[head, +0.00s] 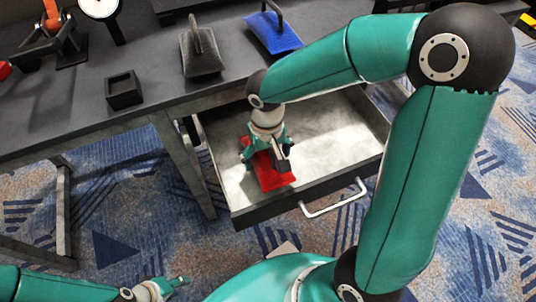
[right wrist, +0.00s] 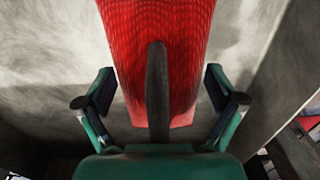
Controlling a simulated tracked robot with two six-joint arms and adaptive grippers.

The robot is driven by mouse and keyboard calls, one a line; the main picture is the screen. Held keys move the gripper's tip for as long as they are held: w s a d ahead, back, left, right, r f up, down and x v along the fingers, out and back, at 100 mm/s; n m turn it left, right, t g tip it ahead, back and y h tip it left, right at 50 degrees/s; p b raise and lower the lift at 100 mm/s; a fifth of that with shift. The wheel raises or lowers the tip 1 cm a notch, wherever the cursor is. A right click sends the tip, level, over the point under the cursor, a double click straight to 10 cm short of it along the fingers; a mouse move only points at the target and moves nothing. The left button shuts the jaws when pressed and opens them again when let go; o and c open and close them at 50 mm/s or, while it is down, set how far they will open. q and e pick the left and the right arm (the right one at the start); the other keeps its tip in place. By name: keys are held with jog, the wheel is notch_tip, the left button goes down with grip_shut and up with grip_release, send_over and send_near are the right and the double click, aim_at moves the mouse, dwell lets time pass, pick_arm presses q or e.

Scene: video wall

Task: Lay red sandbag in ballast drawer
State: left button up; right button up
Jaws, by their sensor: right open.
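The red sandbag (head: 271,174) lies in the open ballast drawer (head: 340,141), toward its left side. In the right wrist view the red sandbag (right wrist: 195,40) has a dark handle standing up from it. My right gripper (head: 264,153) is over the sandbag inside the drawer. Its fingers (right wrist: 160,95) are spread apart, one on each side of the handle, with gaps between them and the handle. My left gripper (head: 178,283) is low at the bottom left, away from the drawer, and too small to tell whether it is open.
On the dark tabletop (head: 60,110) stand a grey sandbag (head: 200,58), a blue sandbag (head: 272,33) and a small black open box (head: 123,90). The drawer has a metal handle (head: 335,200) on its front. The right part of the drawer floor is clear.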

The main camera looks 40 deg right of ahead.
jog(key=shift+r, duration=0.35)
notch_tip(320, 180, up, 10)
jog(key=p, duration=0.4)
jog(key=shift+r, duration=0.8)
